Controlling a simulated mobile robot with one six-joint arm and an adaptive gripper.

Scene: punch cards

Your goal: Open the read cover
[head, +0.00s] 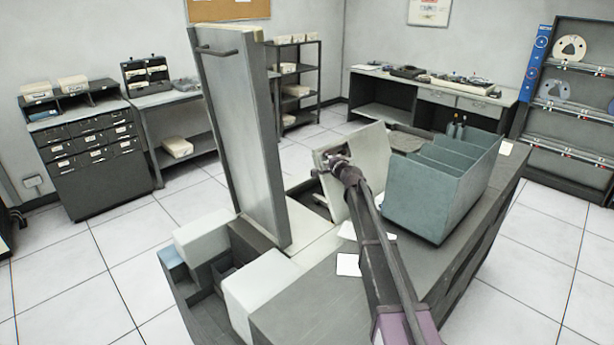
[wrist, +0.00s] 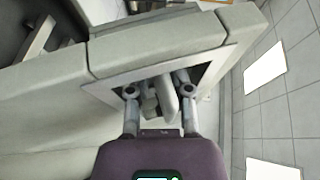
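A pale, box-edged cover panel (head: 368,165), which looks like the read cover, stands tilted up on the machine in the head view. My gripper (head: 334,160) is at its upper left edge, by a dark opening. In the wrist view, my gripper (wrist: 160,95) reaches into or against a pale-edged frame on a grey panel (wrist: 160,42). A short grey bar, perhaps a handle, shows between the finger linkages. Whether the fingertips are closed on it is hidden. A second, much taller cover (head: 240,140) stands upright on the left, with a bar handle (head: 217,51) near its top.
A blue-grey divided card bin (head: 437,190) stands on the machine top just right of my arm. White cards (head: 348,265) lie on the dark top. Cabinets (head: 95,160) and shelves line the walls. White floor tiles (head: 110,250) around the machine are clear.

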